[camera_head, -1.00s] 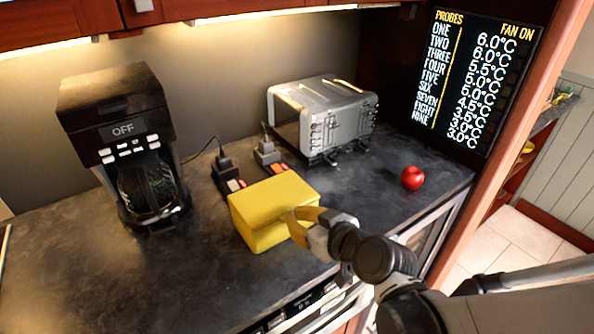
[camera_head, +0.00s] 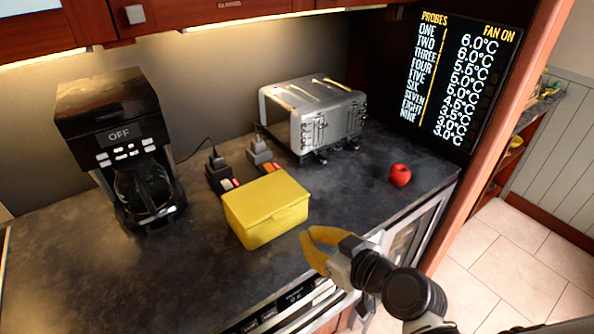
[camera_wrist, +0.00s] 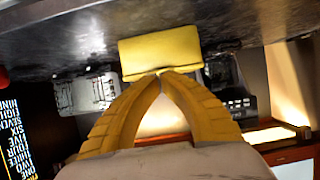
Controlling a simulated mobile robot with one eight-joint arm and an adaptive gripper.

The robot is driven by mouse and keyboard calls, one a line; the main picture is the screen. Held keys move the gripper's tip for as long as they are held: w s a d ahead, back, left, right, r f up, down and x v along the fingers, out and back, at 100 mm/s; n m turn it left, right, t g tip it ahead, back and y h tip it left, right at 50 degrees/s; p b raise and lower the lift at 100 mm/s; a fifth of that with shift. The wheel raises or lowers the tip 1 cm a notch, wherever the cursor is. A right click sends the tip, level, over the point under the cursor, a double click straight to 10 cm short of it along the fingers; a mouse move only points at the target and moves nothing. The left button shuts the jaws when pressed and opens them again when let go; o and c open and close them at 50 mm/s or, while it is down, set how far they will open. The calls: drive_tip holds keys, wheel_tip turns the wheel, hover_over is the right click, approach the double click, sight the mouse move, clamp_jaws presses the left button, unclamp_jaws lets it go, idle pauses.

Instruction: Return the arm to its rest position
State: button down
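My gripper (camera_head: 306,234) is raised near the front edge of the counter, to the right of the yellow box (camera_head: 266,207) in the head view. Its two yellow fingers curve together and their tips meet with nothing between them. The wrist view shows the same shut fingertips (camera_wrist: 160,74), just below the yellow box (camera_wrist: 160,52) in the picture and apart from it. That view appears upside down. The box sits closed on the dark counter (camera_head: 215,265).
A silver toaster (camera_head: 325,118) stands behind the box and a black coffee maker (camera_head: 115,145) to the left. A red apple (camera_head: 400,175) lies at the right. A probe display (camera_head: 460,80) is behind it. Tiled floor (camera_head: 515,255) is open at the right.

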drive_tip(key=s+d+r+m+g+h, duration=0.1)
drive_tip(key=s+d+r+m+h, duration=0.1)
drive_tip(key=d, duration=0.5)
drive_tip(key=s+d+r+m+g+h, duration=0.2)
drive_tip(key=s+d+m+h, duration=0.2)
drive_tip(key=d, duration=0.4)
drive_tip(key=shift+s+d+r+m+g+h, duration=0.2)
drive_tip(key=shift+s+m+g+h, duration=0.25)
drive_tip(key=shift+h, duration=0.35)
drive_tip(key=shift+w, duration=0.1)
